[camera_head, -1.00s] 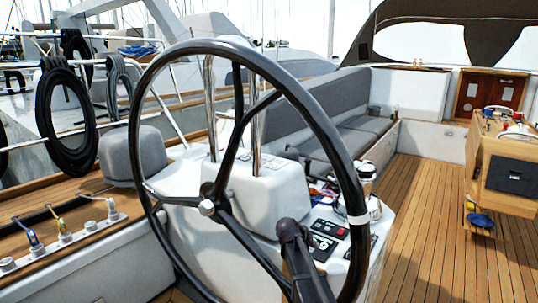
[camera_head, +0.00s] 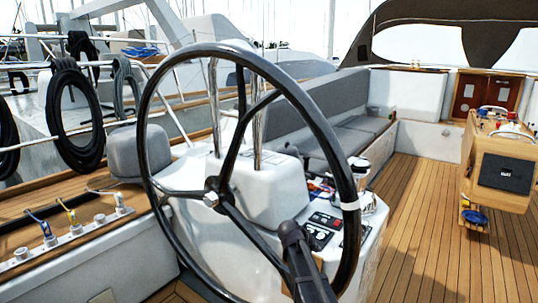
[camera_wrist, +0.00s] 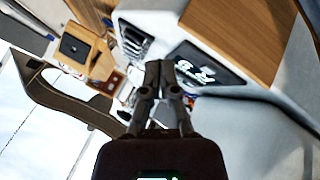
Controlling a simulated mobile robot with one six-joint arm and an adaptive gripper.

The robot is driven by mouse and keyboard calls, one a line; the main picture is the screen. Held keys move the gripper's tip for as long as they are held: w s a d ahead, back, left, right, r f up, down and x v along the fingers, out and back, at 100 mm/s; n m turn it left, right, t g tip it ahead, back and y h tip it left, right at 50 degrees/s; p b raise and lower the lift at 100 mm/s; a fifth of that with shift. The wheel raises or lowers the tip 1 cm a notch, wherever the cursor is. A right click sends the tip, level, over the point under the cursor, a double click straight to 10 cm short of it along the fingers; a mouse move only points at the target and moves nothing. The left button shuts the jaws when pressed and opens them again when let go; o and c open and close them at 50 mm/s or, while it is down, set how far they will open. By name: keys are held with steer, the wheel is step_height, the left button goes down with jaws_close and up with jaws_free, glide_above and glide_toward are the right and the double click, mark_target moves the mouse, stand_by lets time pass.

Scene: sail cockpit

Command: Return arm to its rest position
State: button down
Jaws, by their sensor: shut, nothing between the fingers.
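My gripper (camera_wrist: 160,66) shows in the wrist view with its two dark fingers together and nothing between them. In the head view, a dark part of my arm (camera_head: 303,262) rises from the bottom edge, in front of the lower right of the steering wheel. Its end shows beside the console's switch panels (camera_head: 326,222). I cannot tell from this view whether it touches the wheel or console.
The large black steering wheel (camera_head: 146,136) stands close in front, at the white console (camera_head: 272,192). A wooden cockpit table (camera_head: 504,172) is at the right. Grey bench seats (camera_head: 362,132) line the back. Open teak floor (camera_head: 418,232) lies between them.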

steer(key=s+r+n+g+y+p, duration=0.1)
steer(key=s+p, duration=0.6)
steer(key=s, duration=0.7)
steer(key=s+r+g+y+p, duration=0.4)
steer(key=s+r+y+p, duration=0.2)
steer(key=s, duration=0.7)
step_height(320, 180, up, 2)
steer(key=shift+s+r+n+p, duration=0.1)
steer(key=shift+s+n+p, duration=0.3)
steer(key=shift+p, duration=0.15)
